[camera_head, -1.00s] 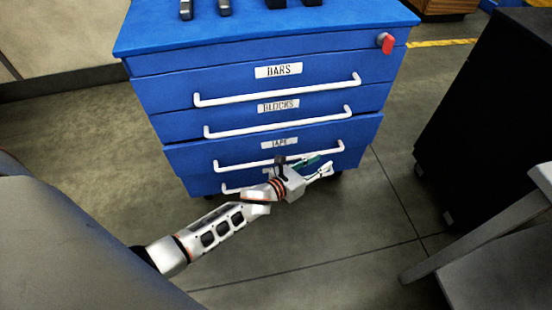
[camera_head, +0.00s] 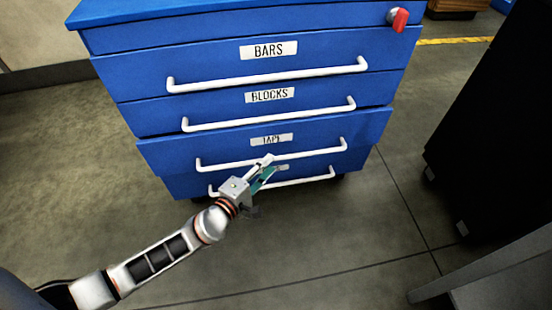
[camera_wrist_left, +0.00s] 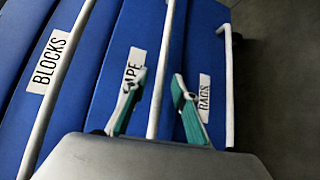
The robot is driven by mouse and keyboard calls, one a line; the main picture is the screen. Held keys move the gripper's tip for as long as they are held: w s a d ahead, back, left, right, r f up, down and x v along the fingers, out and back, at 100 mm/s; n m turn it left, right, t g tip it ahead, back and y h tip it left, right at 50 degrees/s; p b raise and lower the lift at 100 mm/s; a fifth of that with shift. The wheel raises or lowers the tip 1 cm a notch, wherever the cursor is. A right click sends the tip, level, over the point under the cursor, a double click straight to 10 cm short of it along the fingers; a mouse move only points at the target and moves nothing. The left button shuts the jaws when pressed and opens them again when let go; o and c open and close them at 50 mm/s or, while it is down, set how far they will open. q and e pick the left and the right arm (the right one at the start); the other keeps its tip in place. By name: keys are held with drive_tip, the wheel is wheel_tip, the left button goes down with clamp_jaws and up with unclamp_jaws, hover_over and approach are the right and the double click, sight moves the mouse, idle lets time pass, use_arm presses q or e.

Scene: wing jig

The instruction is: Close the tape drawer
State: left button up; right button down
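The tape drawer (camera_head: 312,131) is the third drawer down in the blue cabinet, and its front stands out a little past the drawers above. Its white bar handle (camera_head: 219,166) runs across the front. My left gripper (camera_head: 264,170) is at the middle of this handle with its fingers apart. In the left wrist view, the tape handle (camera_wrist_left: 162,65) passes between the two green-padded fingers of the gripper (camera_wrist_left: 158,100); I cannot tell whether either finger touches it. The tape label (camera_wrist_left: 134,68) is partly hidden by a finger. My right gripper is not in view.
The bars drawer (camera_head: 130,70) and blocks drawer (camera_head: 150,118) above look shut. The rags drawer handle (camera_head: 310,181) is just below my gripper. A red knob (camera_head: 399,19) sits at the cabinet's upper right. A dark cabinet (camera_head: 480,130) stands at right, with bare floor between.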

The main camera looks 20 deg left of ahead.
sight(277, 159)
use_arm(q)
drive_tip(key=shift+b+x, duration=0.65)
drive_tip(key=shift+x, duration=1.95)
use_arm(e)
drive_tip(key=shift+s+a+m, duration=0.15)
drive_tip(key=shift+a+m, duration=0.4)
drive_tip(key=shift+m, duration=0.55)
use_arm(q)
drive_tip(key=shift+c, duration=0.4)
clamp_jaws()
